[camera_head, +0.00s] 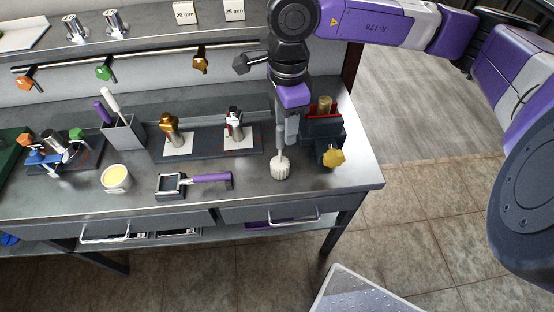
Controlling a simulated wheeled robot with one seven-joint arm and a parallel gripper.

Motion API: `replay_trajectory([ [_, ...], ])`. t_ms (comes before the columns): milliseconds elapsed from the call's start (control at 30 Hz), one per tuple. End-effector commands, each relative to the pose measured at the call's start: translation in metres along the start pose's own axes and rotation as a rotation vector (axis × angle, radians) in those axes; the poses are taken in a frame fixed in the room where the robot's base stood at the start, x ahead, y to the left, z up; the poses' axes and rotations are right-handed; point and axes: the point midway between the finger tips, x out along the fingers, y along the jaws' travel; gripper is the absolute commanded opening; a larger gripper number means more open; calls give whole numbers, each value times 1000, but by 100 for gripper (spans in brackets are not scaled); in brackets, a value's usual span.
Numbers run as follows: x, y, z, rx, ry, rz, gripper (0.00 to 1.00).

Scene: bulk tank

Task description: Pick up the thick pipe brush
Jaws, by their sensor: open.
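A grey square holder (124,132) stands on the bench at left centre. A purple-handled tool (103,112) and a white-handled tool (110,100) lean in it. Their lower ends are hidden, so I cannot tell if either is the thick pipe brush. My gripper (287,142) points down over the right part of the bench, well right of the holder. It is open. A white ribbed round piece (281,169) is directly below its fingers on the bench. I cannot tell whether the fingers touch it or whether it is a brush head.
Two fittings (172,131) (235,125) stand on a dark mat. The bench's right edge is near.

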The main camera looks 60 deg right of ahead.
Motion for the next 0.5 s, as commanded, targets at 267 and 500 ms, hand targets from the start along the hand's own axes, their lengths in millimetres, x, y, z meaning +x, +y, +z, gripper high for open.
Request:
replay_trajectory([
  [267, 27, -2, 10, 1, -2, 5, 44],
  [500, 54, -4, 12, 1, -2, 2, 44],
])
